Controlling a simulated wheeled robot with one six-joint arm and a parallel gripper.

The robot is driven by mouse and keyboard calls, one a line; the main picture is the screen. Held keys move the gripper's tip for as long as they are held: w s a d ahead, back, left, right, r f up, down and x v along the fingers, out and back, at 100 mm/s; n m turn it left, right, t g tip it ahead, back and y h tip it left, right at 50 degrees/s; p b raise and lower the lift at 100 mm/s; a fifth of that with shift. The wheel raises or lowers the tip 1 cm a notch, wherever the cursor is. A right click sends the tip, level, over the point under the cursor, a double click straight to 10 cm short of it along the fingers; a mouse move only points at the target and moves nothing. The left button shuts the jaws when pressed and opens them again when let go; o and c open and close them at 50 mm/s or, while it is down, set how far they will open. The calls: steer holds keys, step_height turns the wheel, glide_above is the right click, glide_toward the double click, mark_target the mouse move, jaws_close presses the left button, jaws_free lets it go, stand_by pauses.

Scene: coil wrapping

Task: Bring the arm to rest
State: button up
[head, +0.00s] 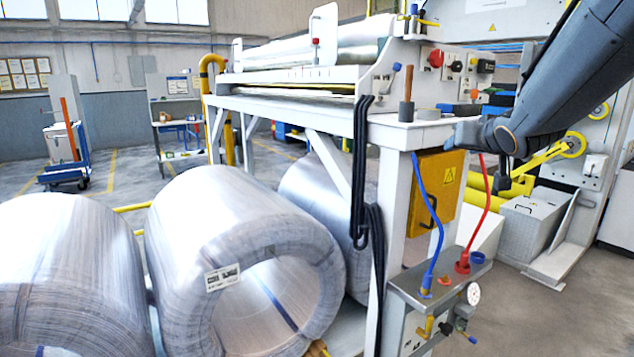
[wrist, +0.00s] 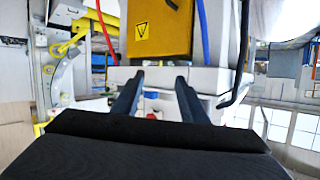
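My arm (head: 560,85) reaches in from the upper right of the head view. My gripper (head: 460,131) is at the right end of the white machine table (head: 300,105), beside its corner; I cannot tell whether it touches. In the wrist view, the two dark fingers of my gripper (wrist: 160,78) stand apart with nothing held between them. The gripper is open and empty. The fingers point toward the white machine structure, below the yellow box (wrist: 158,30) in that view.
Large wire coils (head: 225,255) fill the lower left. A yellow electrical box (head: 437,190), a blue hose (head: 431,220) and a red hose (head: 484,210) hang below the table corner. Black straps (head: 361,170) hang nearby. A grey metal box (head: 535,222) stands on the floor at right.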

steer(key=s+a+f+g, duration=0.35)
steer(key=s+f, duration=0.25)
steer(key=f, duration=0.4)
steer(key=s+a+f+g, duration=0.3)
steer(key=s+a+f, duration=0.15)
steer(key=f, duration=0.55)
steer(key=s+a+f+n+g, duration=0.1)
steer(key=s+a+f+g, duration=0.2)
steer(key=s, duration=0.6)
steer(key=s+a+f+n+g+y, duration=0.1)
steer(key=s+a+f+g, duration=0.2)
steer(key=s+f, duration=0.5)
steer(key=shift+s+a+n+b, duration=0.3)
steer(key=shift+s+a+b, duration=0.15)
steer(key=shift+s, duration=0.1)
